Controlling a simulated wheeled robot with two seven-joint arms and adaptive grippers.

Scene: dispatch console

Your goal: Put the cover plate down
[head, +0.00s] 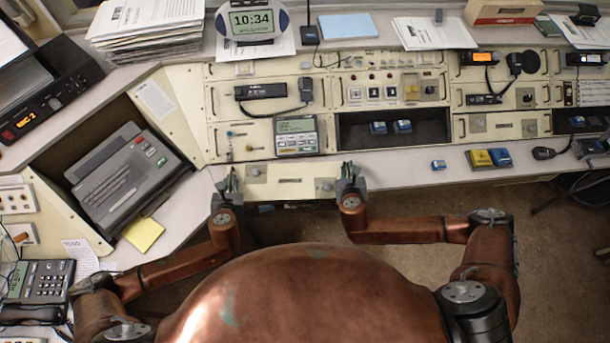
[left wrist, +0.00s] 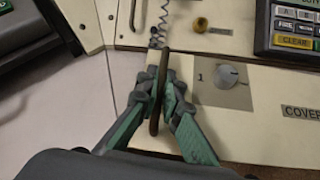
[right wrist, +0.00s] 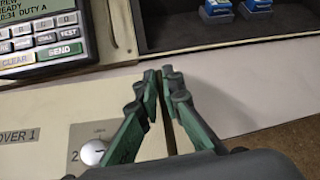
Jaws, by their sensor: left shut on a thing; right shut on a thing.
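The cover plate (head: 290,187) is a cream panel with a round knob near each end. It lies between my two grippers, over the front edge of the desk below the console. Its "COVER 1" label shows in the left wrist view (left wrist: 300,113), and its knob marked 2 shows in the right wrist view (right wrist: 93,152). My left gripper (head: 231,181) is shut on the plate's left end, around a dark upright bar. I cannot tell whether the plate touches the desk.
A keypad unit (head: 297,136) sits in the console just behind the plate. A dark open bay (head: 430,131) right of it holds two blue blocks. A small blue block (head: 438,165) and a yellow-and-blue pair (head: 488,158) stand on the desk to the right. The desk between is clear.

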